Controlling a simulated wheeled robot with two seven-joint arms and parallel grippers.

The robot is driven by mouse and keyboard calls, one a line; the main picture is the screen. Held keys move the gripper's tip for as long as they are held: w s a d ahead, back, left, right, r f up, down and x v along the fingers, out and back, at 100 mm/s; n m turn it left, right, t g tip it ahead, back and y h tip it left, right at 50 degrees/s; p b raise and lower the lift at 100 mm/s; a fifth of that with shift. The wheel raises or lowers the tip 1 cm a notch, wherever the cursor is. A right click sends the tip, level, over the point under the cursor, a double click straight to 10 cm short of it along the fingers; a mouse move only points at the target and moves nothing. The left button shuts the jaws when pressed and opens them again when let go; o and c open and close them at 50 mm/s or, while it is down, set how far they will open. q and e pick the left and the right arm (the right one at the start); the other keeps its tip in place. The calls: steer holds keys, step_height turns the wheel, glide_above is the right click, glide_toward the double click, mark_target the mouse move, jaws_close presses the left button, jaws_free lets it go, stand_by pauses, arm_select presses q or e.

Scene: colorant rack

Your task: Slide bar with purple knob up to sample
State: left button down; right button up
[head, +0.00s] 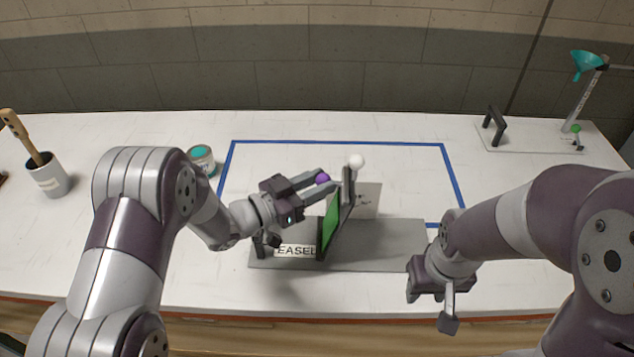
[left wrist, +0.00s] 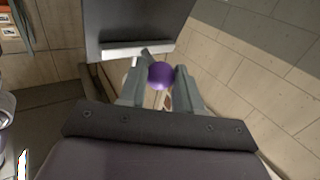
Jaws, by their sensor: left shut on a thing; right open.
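The purple knob (head: 322,179) sits between the fingertips of my left gripper (head: 327,182), which is shut on it at the upper part of the easel stand. In the left wrist view the purple knob (left wrist: 160,75) is between the two grey fingers (left wrist: 160,88). A green panel (head: 330,226), perhaps the sample, is on the tilted easel below. The slide bar behind the knob is mostly hidden. My right gripper (head: 433,298) is open and empty, low at the right.
The grey easel base (head: 390,255) carries a label reading EASEL (head: 295,251). Blue tape (head: 340,142) outlines part of the white table. A teal-lidded jar (head: 201,158) and a brush pot (head: 49,178) stand left. A funnel stand (head: 583,105) is back right.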

arm_select(q)
steer(key=f+b, duration=0.1)
steer(key=f, duration=0.1)
steer(key=a+f+b, duration=0.1)
steer(key=f+b, duration=0.1)
steer(key=f, duration=0.1)
steer(key=shift+a+f, duration=0.1)
steer(key=shift+a, duration=0.1)
steer(key=c, duration=0.8)
jaws_free()
steer(key=b+v, duration=0.2)
steer(key=v, duration=1)
steer(key=shift+s+a, duration=0.2)
steer(key=shift+a, duration=0.05)
